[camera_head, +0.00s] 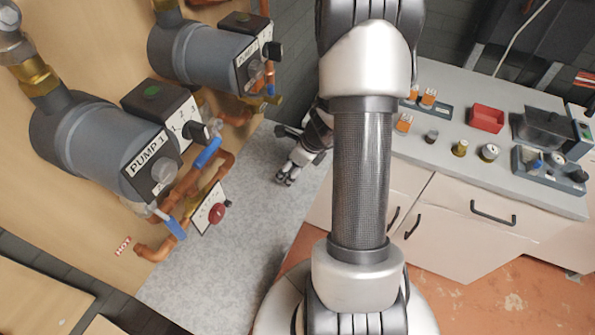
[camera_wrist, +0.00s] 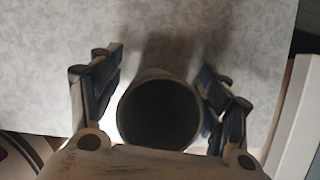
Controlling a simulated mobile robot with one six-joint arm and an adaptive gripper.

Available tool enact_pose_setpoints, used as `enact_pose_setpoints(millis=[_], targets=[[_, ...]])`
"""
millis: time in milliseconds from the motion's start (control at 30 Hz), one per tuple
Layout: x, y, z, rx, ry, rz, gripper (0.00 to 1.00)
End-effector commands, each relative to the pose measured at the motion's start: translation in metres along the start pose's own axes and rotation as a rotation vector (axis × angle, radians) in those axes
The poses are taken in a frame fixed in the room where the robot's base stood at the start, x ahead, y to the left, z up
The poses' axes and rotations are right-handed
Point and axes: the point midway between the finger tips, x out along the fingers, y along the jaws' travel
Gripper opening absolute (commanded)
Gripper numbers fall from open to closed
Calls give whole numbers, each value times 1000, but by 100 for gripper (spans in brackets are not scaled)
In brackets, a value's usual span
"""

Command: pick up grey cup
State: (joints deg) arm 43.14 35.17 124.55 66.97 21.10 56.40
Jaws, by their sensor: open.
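A small grey cup-like piece (camera_head: 431,137) stands on the grey worktop at the right; it is too small to be sure it is the grey cup.
Pump 1 (camera_head: 95,140) and pump 2 (camera_head: 205,58), with copper pipes, stand at the left.

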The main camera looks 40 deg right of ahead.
Motion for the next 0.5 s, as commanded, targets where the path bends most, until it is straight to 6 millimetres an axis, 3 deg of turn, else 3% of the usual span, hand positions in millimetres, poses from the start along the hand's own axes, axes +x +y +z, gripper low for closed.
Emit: enact_pose_setpoints(millis=[67,500], targets=[[-1,0,0,0,0,0,70],[-1,0,0,0,0,1,40]])
